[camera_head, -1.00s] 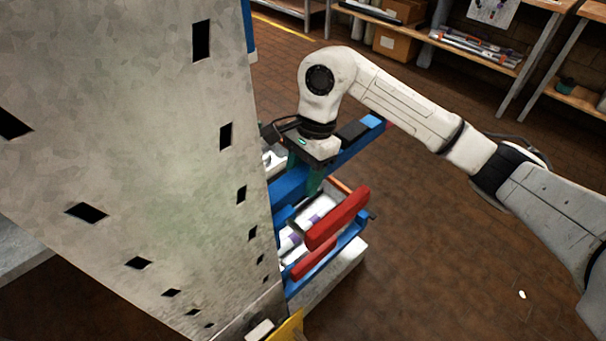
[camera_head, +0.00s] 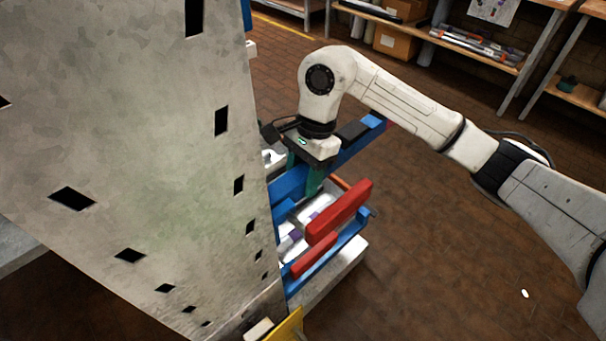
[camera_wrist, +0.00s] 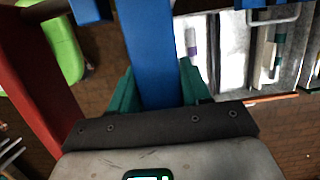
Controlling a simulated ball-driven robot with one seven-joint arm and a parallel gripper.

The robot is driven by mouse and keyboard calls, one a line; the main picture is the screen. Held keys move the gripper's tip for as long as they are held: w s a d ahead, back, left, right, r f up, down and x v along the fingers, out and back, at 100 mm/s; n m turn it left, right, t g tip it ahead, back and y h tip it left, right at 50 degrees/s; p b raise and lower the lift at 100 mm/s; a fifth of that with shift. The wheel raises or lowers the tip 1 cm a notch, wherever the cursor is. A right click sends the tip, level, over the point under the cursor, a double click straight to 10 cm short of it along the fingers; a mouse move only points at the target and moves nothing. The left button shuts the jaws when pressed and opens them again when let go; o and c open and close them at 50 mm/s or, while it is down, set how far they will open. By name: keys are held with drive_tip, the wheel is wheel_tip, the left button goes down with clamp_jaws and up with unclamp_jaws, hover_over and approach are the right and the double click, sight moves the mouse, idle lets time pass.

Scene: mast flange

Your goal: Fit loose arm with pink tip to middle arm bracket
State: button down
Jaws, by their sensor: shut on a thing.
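My gripper (camera_head: 303,177) has its green fingers shut on a long blue arm (camera_head: 345,152), just right of the mast. The arm slants up to the right; a small pinkish end (camera_head: 387,124) shows past my wrist. In the wrist view the blue arm (camera_wrist: 150,45) runs between the green fingers (camera_wrist: 160,92). The grey mast (camera_head: 130,150), a tall plate with dark square holes, fills the left of the head view. It hides the arm's near end, and I cannot make out the middle bracket.
Below the held arm are blue bars (camera_head: 345,247) with red pads (camera_head: 338,212) and a pale tray (camera_head: 335,272) with white and purple items. A yellow piece (camera_head: 288,326) is at the mast's foot. Brown floor (camera_head: 440,260) lies open to the right; shelves (camera_head: 470,55) stand behind.

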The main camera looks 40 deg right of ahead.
drive_tip(key=shift+f+b, duration=0.7)
drive_tip(key=shift+c, duration=2.2)
unclamp_jaws()
drive_tip(key=v, duration=1)
drive_tip(key=shift+d+r, duration=0.15)
drive_tip(key=shift+r, duration=0.25)
